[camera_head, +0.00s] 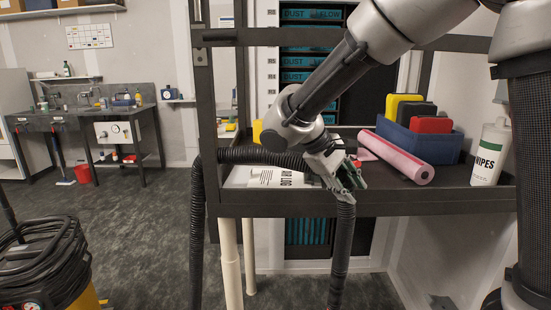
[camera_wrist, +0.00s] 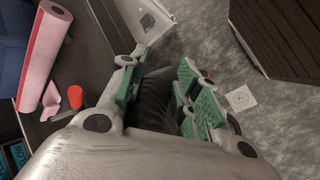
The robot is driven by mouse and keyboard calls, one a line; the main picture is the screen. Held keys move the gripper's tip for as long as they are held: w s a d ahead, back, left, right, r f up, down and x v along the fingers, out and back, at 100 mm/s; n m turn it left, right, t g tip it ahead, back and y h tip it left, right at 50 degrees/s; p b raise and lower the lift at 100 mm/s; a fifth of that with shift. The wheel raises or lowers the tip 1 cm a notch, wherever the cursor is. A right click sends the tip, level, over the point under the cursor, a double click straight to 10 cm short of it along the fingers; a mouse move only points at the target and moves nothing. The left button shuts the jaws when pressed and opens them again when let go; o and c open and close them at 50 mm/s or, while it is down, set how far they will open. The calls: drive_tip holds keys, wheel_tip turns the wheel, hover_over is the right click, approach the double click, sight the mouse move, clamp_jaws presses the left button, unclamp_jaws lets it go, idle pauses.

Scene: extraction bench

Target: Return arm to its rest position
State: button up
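My gripper (camera_head: 350,184) is at the front edge of the dark shelf, pointing down and to the right, with my arm reaching in from the upper right. In the wrist view my gripper (camera_wrist: 163,66) has its two green-padded fingers apart. A black ribbed hose (camera_wrist: 154,98) shows in the gap between them; I cannot tell whether the pads touch it. In the head view the hose (camera_head: 343,250) hangs down just below my gripper. Its far part (camera_head: 262,157) runs along the shelf to the left, partly hidden by my gripper.
A red-handled tool (camera_wrist: 76,102) lies near my gripper. A coiled-hose machine (camera_head: 45,265) stands lower left. Mid-left floor is clear.

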drive_tip(key=s+d+r+m+t+y, duration=0.1)
drive_tip(key=s+d+r+m+y, duration=0.1)
drive_tip(key=s+d, duration=0.7)
drive_tip(key=s+d+r+m+t+y, duration=0.2)
drive_tip(key=s+d+m+y, duration=0.2)
drive_tip(key=s+d, duration=0.5)
drive_tip(key=shift+s+d+r+m+y, duration=0.3)
drive_tip(key=shift+s+d+m+y, duration=0.15)
drive_tip(key=shift+s, duration=0.2)
